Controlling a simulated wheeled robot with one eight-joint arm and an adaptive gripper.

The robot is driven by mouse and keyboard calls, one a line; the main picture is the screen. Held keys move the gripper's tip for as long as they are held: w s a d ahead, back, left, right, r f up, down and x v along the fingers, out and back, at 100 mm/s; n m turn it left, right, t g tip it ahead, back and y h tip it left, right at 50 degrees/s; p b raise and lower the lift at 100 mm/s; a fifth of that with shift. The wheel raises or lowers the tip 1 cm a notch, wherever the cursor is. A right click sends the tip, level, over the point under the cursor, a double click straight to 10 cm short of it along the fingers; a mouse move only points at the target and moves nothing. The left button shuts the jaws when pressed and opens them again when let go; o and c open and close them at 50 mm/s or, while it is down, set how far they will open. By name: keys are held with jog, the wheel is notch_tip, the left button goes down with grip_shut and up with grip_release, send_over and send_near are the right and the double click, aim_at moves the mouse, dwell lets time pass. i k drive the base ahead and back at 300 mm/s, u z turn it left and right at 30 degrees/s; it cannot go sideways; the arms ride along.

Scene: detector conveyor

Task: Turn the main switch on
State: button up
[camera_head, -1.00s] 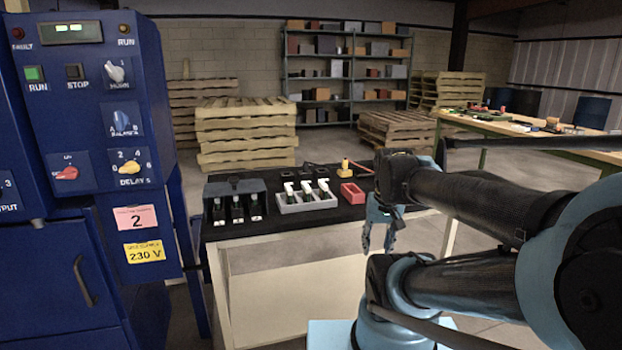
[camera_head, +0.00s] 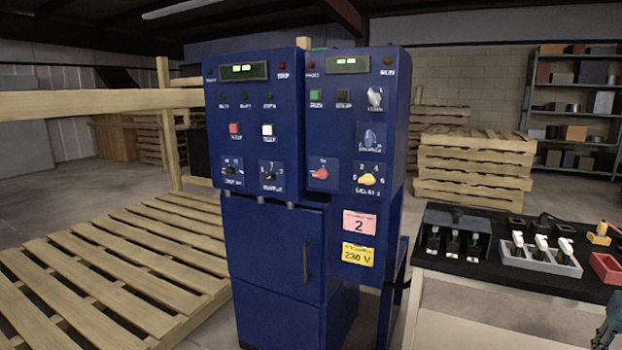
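A blue control cabinet (camera_head: 270,255) stands upright in the middle of the view, its front panels facing me. A red rotary knob (camera_head: 322,173) sits low on its right panel, left of a yellow DELAY knob (camera_head: 367,180). The red knob looks like the main switch, but its label is too small to read. My gripper (camera_head: 610,328) is only partly in view at the bottom right corner, well away from the cabinet. Its fingers are cut off by the picture edge, so I cannot tell whether they are open.
A black-topped table (camera_head: 470,263) right of the cabinet holds a grey tray (camera_head: 540,262), a dark rack (camera_head: 455,222) and a red bin (camera_head: 606,267). A low wooden pallet (camera_head: 110,265) lies to the left. Stacked pallets (camera_head: 475,165) and shelving (camera_head: 575,110) stand behind.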

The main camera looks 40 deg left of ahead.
aim_at(321, 174)
jog(key=u, duration=1.9)
